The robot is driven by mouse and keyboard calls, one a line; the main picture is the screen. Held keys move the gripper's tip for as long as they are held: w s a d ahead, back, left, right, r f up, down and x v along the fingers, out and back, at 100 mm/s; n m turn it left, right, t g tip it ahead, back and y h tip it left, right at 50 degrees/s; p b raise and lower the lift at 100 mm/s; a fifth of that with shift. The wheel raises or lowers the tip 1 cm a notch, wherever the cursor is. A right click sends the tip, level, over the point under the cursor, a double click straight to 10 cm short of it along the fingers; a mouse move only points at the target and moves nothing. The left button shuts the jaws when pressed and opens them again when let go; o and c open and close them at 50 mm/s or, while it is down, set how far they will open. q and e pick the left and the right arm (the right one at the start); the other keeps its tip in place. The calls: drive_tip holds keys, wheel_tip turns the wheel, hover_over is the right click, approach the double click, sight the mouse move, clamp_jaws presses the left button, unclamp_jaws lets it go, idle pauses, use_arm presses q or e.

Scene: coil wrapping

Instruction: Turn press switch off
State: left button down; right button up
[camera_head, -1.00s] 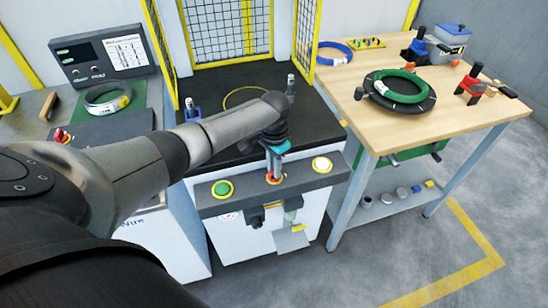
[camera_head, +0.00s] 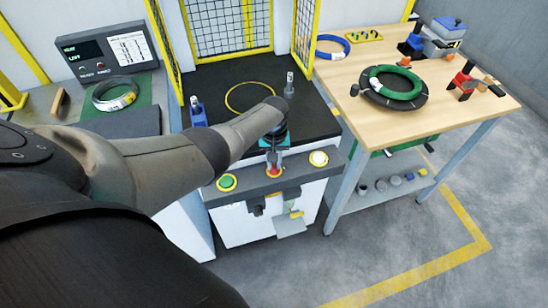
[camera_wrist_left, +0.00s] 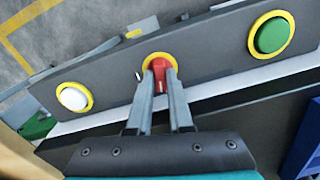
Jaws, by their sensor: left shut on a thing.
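The press's grey front panel (camera_head: 297,172) carries a red switch (camera_head: 274,173) between a green button (camera_head: 226,183) and a white button (camera_head: 318,158). In the left wrist view, the red switch (camera_wrist_left: 161,76) has a yellow ring, with the white button (camera_wrist_left: 73,97) on the left and the green button (camera_wrist_left: 271,35) on the right. My left gripper (camera_head: 273,164) points down at the panel. In the wrist view, its fingers (camera_wrist_left: 160,84) are shut on the red switch from both sides, partly hiding it. My right gripper is not in view.
Behind the panel is the black press bed (camera_head: 222,82) with yellow-framed mesh guards (camera_head: 215,32). A wooden table (camera_head: 365,70) with a green coil (camera_head: 395,82) stands on the right. A control box (camera_head: 104,52) and a coil (camera_head: 114,95) are on the left.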

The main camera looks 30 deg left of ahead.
sight(274, 165)
use_arm(q)
drive_tip(key=shift+r+n+p, duration=0.1)
drive_tip(key=shift+n+p, duration=0.25)
drive_tip(key=shift+n, duration=0.85)
drive_tip(key=shift+w+n, duration=0.1)
drive_tip(key=shift+n, duration=0.2)
drive_tip(key=c, duration=0.8)
unclamp_jaws()
wheel_tip(274, 165, up, 15)
drive_tip(key=p, duration=0.7)
drive_tip(key=shift+p, duration=0.4)
